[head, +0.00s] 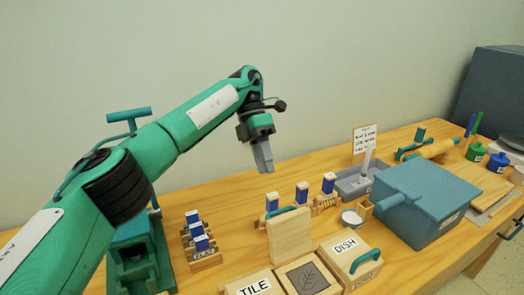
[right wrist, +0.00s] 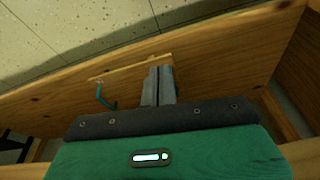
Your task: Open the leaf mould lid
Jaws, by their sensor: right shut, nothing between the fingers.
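The leaf mould (head: 308,277) is a pale wooden box with a dark leaf-shaped hollow, at the bottom of the head view. A wooden lid (head: 289,236) with a teal handle on its top edge stands upright behind it, and the hollow is uncovered. My left gripper (head: 264,158) hangs above and behind the lid, clear of it, and its fingers look closed together with nothing held. My right gripper (right wrist: 159,86) is shut and empty in the right wrist view, near wooden furniture with a teal handle (right wrist: 104,96). It is not in the head view.
A TILE box (head: 255,287) stands left of the mould, and a DISH box (head: 350,262) with a teal handle stands right. Several blue-topped stamps (head: 302,193) stand behind. A large blue-grey box (head: 418,200) occupies the right. The air around my left gripper is clear.

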